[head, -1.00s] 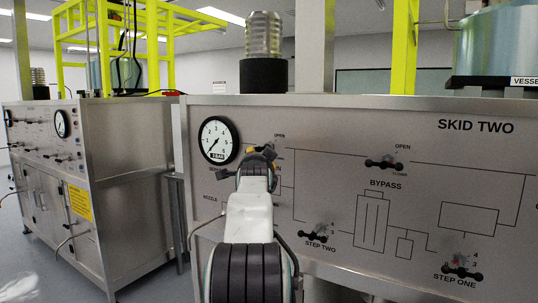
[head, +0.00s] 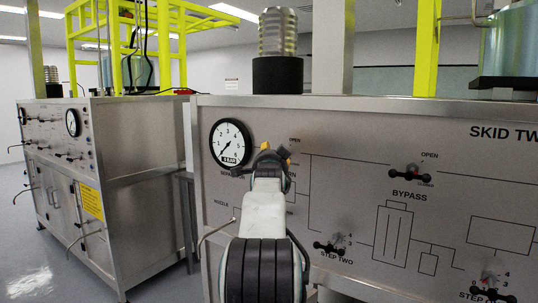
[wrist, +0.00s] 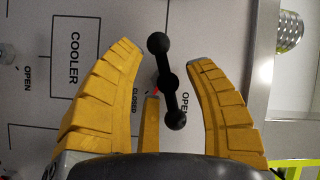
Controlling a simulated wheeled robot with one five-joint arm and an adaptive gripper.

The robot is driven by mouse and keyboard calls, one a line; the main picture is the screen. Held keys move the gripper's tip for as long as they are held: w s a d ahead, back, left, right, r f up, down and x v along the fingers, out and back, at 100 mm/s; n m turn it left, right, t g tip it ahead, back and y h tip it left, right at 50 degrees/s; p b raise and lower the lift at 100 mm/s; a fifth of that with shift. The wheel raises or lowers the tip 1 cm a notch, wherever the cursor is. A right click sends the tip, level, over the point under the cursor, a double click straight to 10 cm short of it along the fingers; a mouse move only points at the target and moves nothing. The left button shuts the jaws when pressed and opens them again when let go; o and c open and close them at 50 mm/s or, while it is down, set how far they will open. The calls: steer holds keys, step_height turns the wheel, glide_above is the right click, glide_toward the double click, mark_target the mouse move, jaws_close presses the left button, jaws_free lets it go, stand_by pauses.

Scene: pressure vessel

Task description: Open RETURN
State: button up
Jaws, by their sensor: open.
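My gripper (head: 270,156) is at the SKID TWO panel (head: 360,150), just right of and below the round gauge. In the wrist view its yellow fingers (wrist: 164,62) are spread open. A black three-ball valve handle (wrist: 167,82) lies between them, with a gap visible on both sides. The handle runs nearly along the fingers. CLOSED (wrist: 135,100) and OPEN (wrist: 185,103) labels flank it, and a small red mark shows near the CLOSED side. In the head view my gripper covers most of this valve, and only the end of its name label, "RN" (head: 290,174), shows.
A COOLER label (wrist: 74,57) and another OPEN label (wrist: 27,79) are beside the handle. The BYPASS (head: 410,174), STEP TWO (head: 332,245) and STEP ONE (head: 490,292) handles are further right. The gauge (head: 230,143) is close left. Another skid (head: 140,180) stands left.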

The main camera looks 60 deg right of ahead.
steer(key=shift+w+d, duration=0.15)
steer(key=shift+d, duration=0.15)
steer(key=shift+a, duration=0.1)
jaws_close()
steer(key=shift+r, duration=0.1)
